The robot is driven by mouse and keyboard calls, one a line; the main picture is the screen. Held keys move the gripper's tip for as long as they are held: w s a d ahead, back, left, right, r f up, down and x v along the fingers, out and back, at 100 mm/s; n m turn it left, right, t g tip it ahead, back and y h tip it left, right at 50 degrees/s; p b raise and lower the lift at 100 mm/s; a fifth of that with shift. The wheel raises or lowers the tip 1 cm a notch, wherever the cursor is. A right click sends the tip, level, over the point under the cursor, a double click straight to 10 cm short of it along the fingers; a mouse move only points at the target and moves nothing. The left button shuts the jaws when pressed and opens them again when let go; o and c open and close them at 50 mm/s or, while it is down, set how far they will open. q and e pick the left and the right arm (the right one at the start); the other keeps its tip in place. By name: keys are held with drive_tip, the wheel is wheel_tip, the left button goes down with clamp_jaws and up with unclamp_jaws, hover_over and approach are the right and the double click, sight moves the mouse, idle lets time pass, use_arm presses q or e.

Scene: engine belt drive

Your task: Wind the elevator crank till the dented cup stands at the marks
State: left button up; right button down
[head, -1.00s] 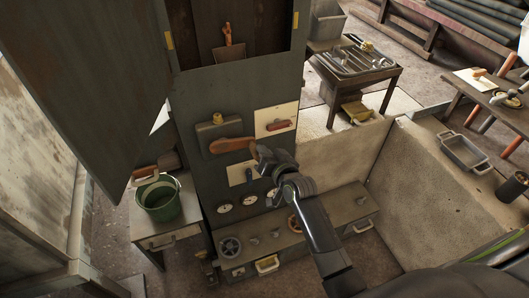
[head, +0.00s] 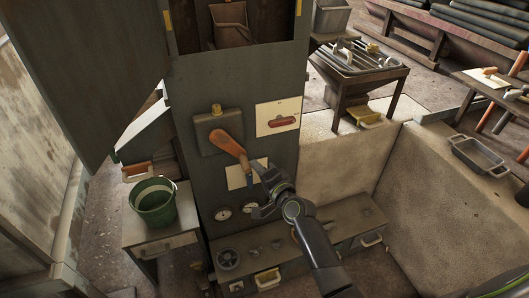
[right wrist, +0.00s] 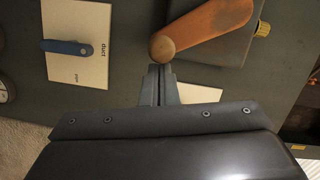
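The crank (head: 230,146) has a long orange-brown arm and slants down to the right from a grey box (head: 216,129) on the dark cabinet front. My right gripper (head: 257,170) is at the crank's lower end. In the right wrist view its fingers (right wrist: 160,76) are together, just short of the crank's round end (right wrist: 163,46); I cannot tell whether they touch it. A brown cup (head: 230,32) hangs in the cabinet opening at the top, partly cut off by the frame. I cannot make out its dent or the marks. My left gripper is not in view.
A white duct plate with a blue lever (right wrist: 67,47) is close to my right gripper. A white panel with a red handle (head: 283,121) is right of the crank box. Gauges (head: 222,214) and a low bench (head: 345,216) are below. A green bucket (head: 154,203) stands left.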

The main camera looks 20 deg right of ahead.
use_arm(q)
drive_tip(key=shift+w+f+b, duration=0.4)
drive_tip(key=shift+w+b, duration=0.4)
drive_tip(key=shift+b, duration=0.2)
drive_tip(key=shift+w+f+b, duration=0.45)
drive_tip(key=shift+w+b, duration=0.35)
drive_tip(key=shift+b, duration=0.15)
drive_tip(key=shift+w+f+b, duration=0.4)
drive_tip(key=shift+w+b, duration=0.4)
drive_tip(key=shift+b, duration=0.2)
use_arm(e)
drive_tip(key=shift+a+f+m+t, duration=0.25)
drive_tip(key=shift+a+f+m, duration=0.25)
drive_tip(key=shift+a+m, duration=0.5)
drive_tip(key=shift+a+f+m+t, duration=0.3)
drive_tip(key=shift+a+f+m, duration=0.35)
drive_tip(key=shift+m, duration=0.55)
drive_tip(key=shift+a+f+m+t, duration=0.25)
drive_tip(key=shift+a+f+m, duration=0.15)
drive_tip(key=shift+a+m, duration=0.6)
drive_tip(key=shift+d, duration=0.1)
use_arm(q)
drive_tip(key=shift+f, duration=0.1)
